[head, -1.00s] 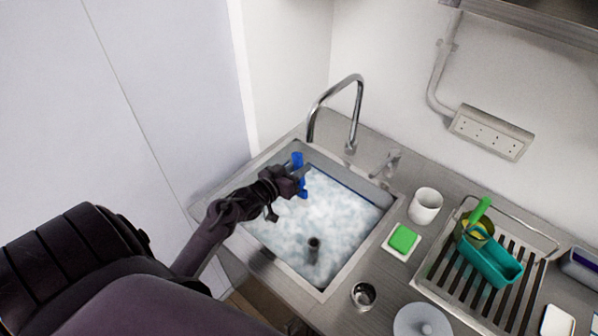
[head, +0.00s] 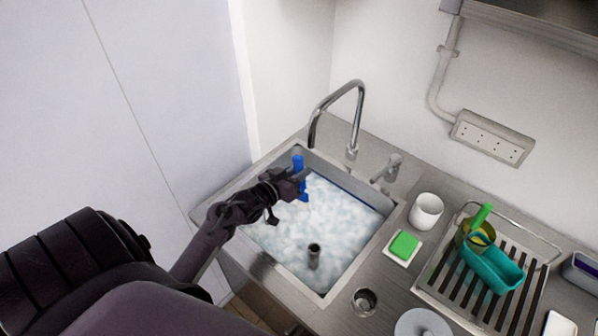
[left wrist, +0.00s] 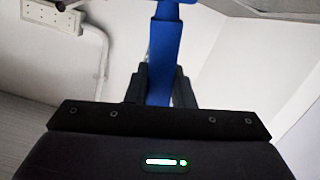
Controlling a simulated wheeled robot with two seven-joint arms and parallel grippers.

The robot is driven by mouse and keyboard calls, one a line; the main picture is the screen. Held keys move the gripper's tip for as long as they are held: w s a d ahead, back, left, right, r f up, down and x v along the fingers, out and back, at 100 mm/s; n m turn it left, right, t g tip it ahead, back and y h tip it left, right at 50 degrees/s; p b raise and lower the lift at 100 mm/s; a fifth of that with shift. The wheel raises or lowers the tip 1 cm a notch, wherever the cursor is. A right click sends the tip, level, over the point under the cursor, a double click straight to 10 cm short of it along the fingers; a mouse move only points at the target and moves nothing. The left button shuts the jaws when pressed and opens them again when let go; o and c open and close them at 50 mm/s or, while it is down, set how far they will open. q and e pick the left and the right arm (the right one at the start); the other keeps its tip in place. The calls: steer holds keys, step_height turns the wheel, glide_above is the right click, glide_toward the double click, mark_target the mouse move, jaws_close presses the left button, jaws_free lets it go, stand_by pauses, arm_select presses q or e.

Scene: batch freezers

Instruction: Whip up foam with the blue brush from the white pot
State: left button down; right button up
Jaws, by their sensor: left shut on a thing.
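My left gripper (head: 301,181) is shut on the blue brush (head: 298,163) over the far left part of the sink (head: 258,262). The brush stands roughly upright in the jaws, its lower end close to the foam (head: 328,222); I cannot tell whether it touches. In the left wrist view the blue handle (left wrist: 163,55) runs up between the dark fingers (left wrist: 160,85). White foamy water fills the sink basin. The white pot (head: 426,211) stands upright on the counter right of the sink. My right gripper is not in view.
A tall faucet (head: 357,110) arches behind the sink, with a tap handle (head: 388,168) beside it. A dark upright pipe (head: 314,256) stands in the foam. A green sponge (head: 404,245), a metal cup (head: 364,301) and a dish rack (head: 433,283) with a teal container (head: 492,268) stand to the right.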

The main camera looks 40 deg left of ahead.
mark_target(298, 160)
arm_select(q)
steer(key=shift+r, duration=2.5)
